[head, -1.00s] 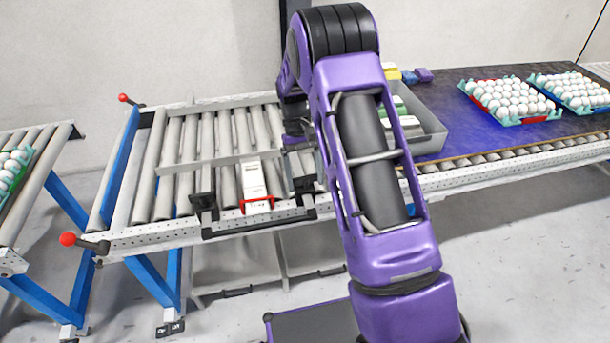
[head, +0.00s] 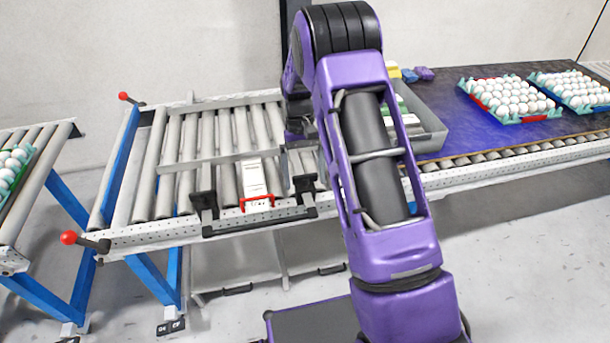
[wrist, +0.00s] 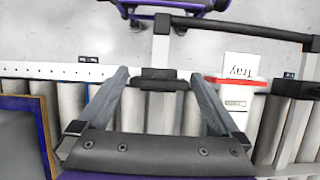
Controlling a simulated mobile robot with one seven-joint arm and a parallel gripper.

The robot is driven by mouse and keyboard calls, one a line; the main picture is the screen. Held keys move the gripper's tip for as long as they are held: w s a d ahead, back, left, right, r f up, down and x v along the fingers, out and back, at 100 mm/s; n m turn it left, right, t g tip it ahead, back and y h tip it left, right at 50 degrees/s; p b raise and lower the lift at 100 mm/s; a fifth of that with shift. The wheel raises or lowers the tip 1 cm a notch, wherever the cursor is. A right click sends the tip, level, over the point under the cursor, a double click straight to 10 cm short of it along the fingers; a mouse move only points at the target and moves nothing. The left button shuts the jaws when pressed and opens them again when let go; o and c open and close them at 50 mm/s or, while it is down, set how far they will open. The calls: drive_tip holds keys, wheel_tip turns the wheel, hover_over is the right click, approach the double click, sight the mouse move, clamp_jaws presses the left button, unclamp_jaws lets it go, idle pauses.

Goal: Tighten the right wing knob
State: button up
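The right wing knob (wrist: 158,80) appears to be the black piece on the right-hand black clamp (head: 305,184) at the conveyor's front rail. In the wrist view it lies between the two grey fingers of my gripper (wrist: 160,76). The fingers are spread, with a visible gap on each side of the black piece. I cannot tell how far above it they are. In the head view my gripper is mostly hidden behind my arm. The left black clamp (head: 204,200) stands farther left on the same rail; it also shows at the right of the wrist view (wrist: 298,88).
A white box in a red holder (head: 257,201) sits between the clamps, close beside my gripper; its "Tray" label (wrist: 241,66) faces the wrist camera. A grey bin (head: 428,128) stands right of my arm. Egg trays (head: 511,120) are farther right. A red-tipped lever (head: 69,238) sticks out front left.

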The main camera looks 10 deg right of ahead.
drive_tip(key=p+v, duration=0.1)
drive_tip(key=v, duration=1.6)
drive_tip(key=shift+w+r, duration=0.15)
drive_tip(key=shift+d, duration=0.1)
